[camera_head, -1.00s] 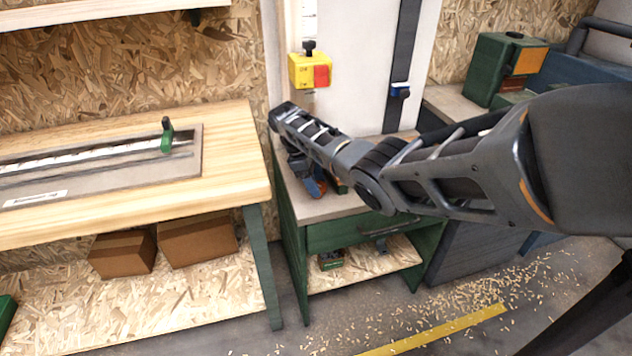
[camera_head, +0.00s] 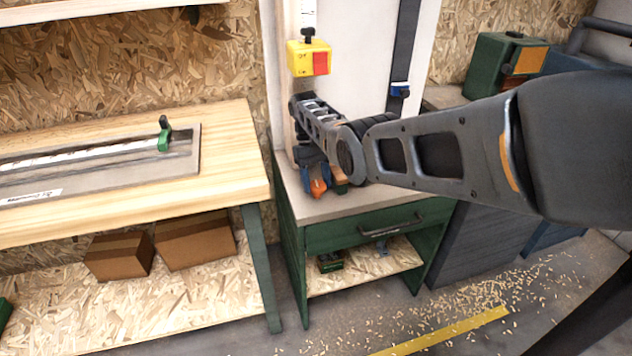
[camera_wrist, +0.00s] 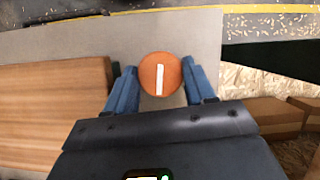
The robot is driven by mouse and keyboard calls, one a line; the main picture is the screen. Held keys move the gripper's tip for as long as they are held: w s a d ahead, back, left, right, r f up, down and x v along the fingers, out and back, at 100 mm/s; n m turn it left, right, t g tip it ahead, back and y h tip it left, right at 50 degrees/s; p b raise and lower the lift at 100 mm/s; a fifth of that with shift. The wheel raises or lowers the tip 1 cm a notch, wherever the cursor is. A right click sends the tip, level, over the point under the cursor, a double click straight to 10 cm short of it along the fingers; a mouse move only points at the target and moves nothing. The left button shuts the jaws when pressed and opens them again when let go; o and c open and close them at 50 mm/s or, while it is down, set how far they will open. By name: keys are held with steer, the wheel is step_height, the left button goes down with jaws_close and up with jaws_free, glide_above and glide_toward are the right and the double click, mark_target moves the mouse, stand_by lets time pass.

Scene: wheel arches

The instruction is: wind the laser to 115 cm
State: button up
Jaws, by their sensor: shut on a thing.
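A round orange knob (camera_wrist: 160,74) with a white line lies between the two blue fingers of my gripper (camera_wrist: 160,80) in the wrist view. The fingers touch its sides and are shut on it. In the head view, my gripper (camera_head: 317,180) points down over the cabinet top, with part of the orange knob (camera_head: 318,189) showing below it. A yellow box with a red part and a black top (camera_head: 308,58), which looks like the laser, sits on the upright post above. A white scale strip (camera_head: 308,14) runs above it; its figures are too small to read.
A brown wooden block (camera_wrist: 50,110) lies beside my gripper. The green cabinet (camera_head: 370,228) has a drawer handle. A blue clip (camera_head: 399,90) sits on a dark strip. A workbench (camera_head: 225,185) with a green slider (camera_head: 165,138) stands at left.

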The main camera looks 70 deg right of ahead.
steer(key=shift+m+t+y+p, duration=0.3)
steer(key=shift+m+t+y, duration=0.3)
steer(key=shift+m, duration=1.6)
steer(key=o, duration=1.1)
steer(key=shift+s+d, duration=0.1)
steer(key=shift+c, duration=0.2)
